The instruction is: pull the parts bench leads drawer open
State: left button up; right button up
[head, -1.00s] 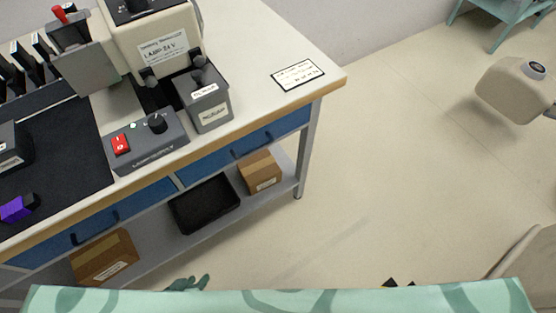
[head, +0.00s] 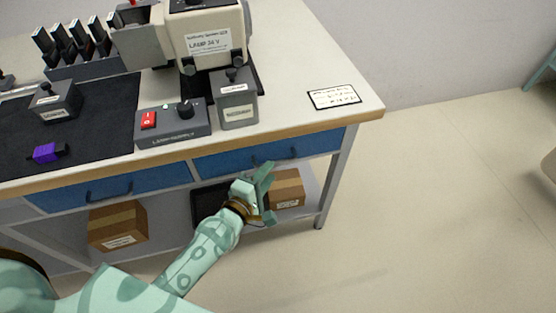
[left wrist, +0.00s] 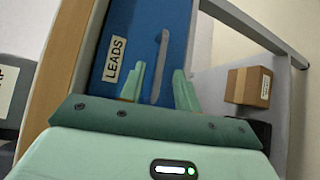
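The blue drawer (head: 225,163) on the right under the bench appears shut flush. In the left wrist view the drawer front (left wrist: 181,25) carries a "LEADS" label (left wrist: 115,59) and a grey bar handle (left wrist: 160,66). My left gripper (head: 268,192) is open and empty, in front of the drawer's lower edge in the head view. In the left wrist view its two fingers (left wrist: 160,84) appear on either side of the handle; I cannot tell how far the tips are from it. My right gripper is not in view.
The bench top (head: 295,60) holds a lamp supply box (head: 172,124), a grey box (head: 235,98) and a larger lamp unit (head: 208,38). Cardboard boxes (head: 118,226) and a black tray (head: 204,202) sit on the lower shelf. Floor to the right is clear.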

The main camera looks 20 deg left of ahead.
aim_at(278, 161)
pick_arm(q)
jog(key=x, duration=0.6)
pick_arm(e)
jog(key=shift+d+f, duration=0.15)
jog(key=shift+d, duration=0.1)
